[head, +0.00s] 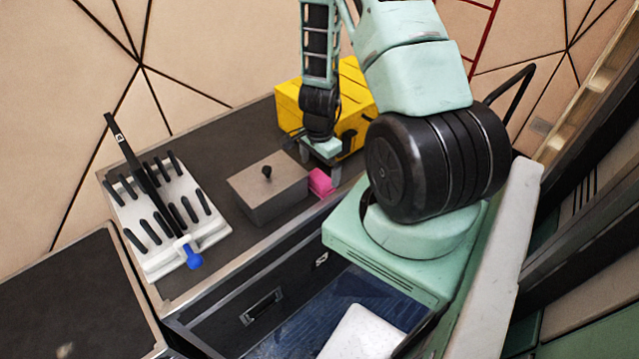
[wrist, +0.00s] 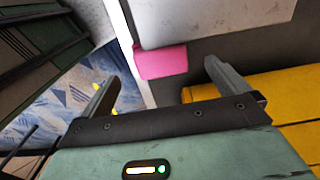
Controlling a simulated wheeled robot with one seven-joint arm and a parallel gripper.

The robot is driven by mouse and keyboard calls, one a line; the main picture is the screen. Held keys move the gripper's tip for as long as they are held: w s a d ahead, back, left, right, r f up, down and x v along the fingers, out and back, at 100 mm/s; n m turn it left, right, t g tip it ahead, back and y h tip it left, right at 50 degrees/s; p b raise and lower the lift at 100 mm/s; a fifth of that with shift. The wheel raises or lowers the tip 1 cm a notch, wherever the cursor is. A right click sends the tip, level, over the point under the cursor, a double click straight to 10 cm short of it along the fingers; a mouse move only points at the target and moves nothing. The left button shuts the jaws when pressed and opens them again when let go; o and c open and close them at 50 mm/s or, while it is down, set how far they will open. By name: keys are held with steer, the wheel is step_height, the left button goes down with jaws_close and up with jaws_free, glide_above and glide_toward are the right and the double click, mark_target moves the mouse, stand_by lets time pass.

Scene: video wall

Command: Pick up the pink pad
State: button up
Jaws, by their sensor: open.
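The pink pad (head: 321,182) lies on the dark cabinet top near its front edge, right beside the grey box with a black knob (head: 268,187). In the wrist view the pink pad (wrist: 160,61) shows beyond my fingertips, between their lines, against the pale side of the grey box (wrist: 205,22). My gripper (head: 323,163) hangs above the cabinet top just by the pad, with its fingers apart. In the wrist view my gripper (wrist: 160,80) is open and nothing is between its fingers.
A yellow toolbox (head: 352,85) stands behind my gripper, and close to one finger in the wrist view (wrist: 235,88). A white rack with several black pegs and a blue piece (head: 160,215) is at the left. Bare dark cabinet top (head: 225,150) lies between.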

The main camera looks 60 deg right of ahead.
mark_target(319, 177)
steer(key=shift+d+f+p, duration=0.1)
steer(key=shift+f+p, duration=0.3)
steer(key=shift+f, duration=2.25)
steer(key=c, duration=1.1)
steer(key=shift+r, duration=0.15)
step_height(319, 177, up, 18)
steer(key=p, duration=0.1)
steer(key=shift+p, duration=0.4)
